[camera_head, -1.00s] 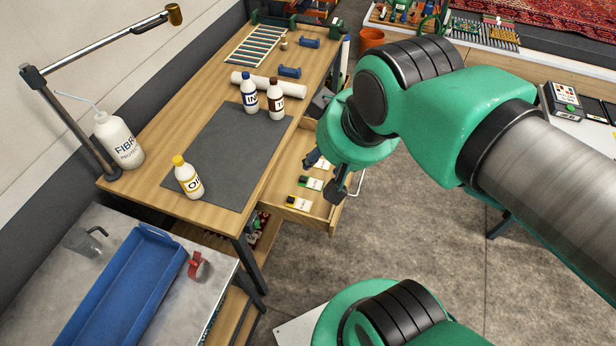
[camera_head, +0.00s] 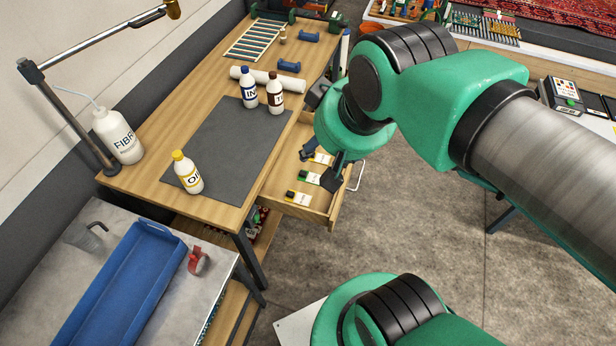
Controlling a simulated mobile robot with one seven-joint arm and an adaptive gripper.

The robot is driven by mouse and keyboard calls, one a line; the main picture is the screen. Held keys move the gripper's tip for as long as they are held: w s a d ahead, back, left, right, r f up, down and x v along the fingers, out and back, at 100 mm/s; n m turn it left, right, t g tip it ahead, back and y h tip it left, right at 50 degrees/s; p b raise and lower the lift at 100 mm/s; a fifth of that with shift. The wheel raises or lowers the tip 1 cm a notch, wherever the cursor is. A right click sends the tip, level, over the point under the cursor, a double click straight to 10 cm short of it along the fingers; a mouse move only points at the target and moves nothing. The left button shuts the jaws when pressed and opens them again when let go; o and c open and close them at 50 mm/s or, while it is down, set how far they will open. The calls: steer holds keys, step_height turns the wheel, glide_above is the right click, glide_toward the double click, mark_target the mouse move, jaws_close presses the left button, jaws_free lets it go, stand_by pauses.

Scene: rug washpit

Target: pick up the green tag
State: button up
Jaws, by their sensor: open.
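The green tag (camera_head: 309,178) lies in the open drawer (camera_head: 312,215) under the wooden workbench, between two other tags. It has a green and black end and a pale end. My gripper (camera_head: 320,168) points down over the drawer, with its two dark fingers apart and nothing seen between them. The fingers show close to the green tag and the far tag. I cannot tell how high above the tags they are.
A yellow tag (camera_head: 297,197) lies nearer the drawer front, and another yellowish tag (camera_head: 321,159) lies farther back, partly near my fingers. The workbench (camera_head: 218,211) carries several bottles on a dark mat (camera_head: 226,148). A blue tray (camera_head: 125,285) sits at lower left.

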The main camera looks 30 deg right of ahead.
steer(key=w+d+f+m+g+b, duration=0.15)
steer(key=w+f, duration=0.35)
steer(key=w, duration=0.7)
steer(key=m+g+b, duration=0.2)
steer(key=m+g, duration=0.2)
steer(key=m, duration=0.3)
glide_above(302, 173)
step_height(302, 173, down, 35)
steer(key=shift+f, duration=0.3)
steer(key=shift+f+b, duration=0.65)
steer(key=shift+f, duration=3.65)
